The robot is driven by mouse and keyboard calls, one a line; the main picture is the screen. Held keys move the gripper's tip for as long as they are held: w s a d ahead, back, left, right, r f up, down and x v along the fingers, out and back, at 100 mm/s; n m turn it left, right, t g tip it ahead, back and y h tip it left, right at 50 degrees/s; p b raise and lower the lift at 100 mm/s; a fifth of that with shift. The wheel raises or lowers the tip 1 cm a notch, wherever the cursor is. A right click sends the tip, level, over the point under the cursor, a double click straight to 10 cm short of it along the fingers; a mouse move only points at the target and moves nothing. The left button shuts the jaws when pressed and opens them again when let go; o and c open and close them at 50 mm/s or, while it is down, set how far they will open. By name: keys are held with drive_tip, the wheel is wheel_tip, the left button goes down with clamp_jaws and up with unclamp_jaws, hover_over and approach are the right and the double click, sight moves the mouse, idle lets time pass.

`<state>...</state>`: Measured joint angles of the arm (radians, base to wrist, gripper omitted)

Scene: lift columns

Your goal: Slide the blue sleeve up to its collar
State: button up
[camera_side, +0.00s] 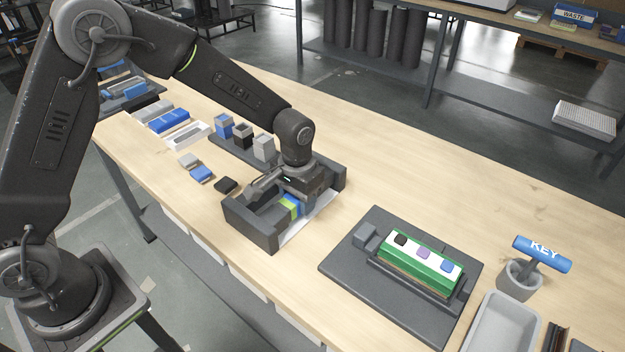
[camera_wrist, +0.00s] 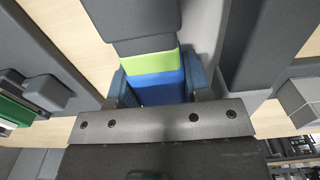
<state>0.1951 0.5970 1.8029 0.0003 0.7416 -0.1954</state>
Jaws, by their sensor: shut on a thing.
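The blue sleeve (camera_wrist: 160,90) sits between my gripper's two fingers (camera_wrist: 160,88) in the wrist view, and the fingers are shut on it. A bright green band (camera_wrist: 150,62) lies directly against the sleeve's far edge. Beyond the band is a dark grey block (camera_wrist: 145,20); I cannot tell whether it is the collar. In the side view, a small part of the blue sleeve (camera_side: 298,198) and the green band (camera_side: 289,210) show under my gripper, inside a dark grey fixture (camera_side: 255,228). My wrist hides the rest of the sleeve.
A dark board (camera_side: 345,265) with a green block (camera_side: 420,258) stands to the right. Several small blocks (camera_side: 241,137) stand behind left. Bare table lies behind the fixture.

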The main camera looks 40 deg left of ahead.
drive_tip(key=shift+s, duration=1.3)
drive_tip(key=o, duration=0.7)
drive_tip(key=shift+c, duration=0.2)
drive_tip(key=shift+r, duration=0.1)
drive_tip(key=shift+r, duration=3.45)
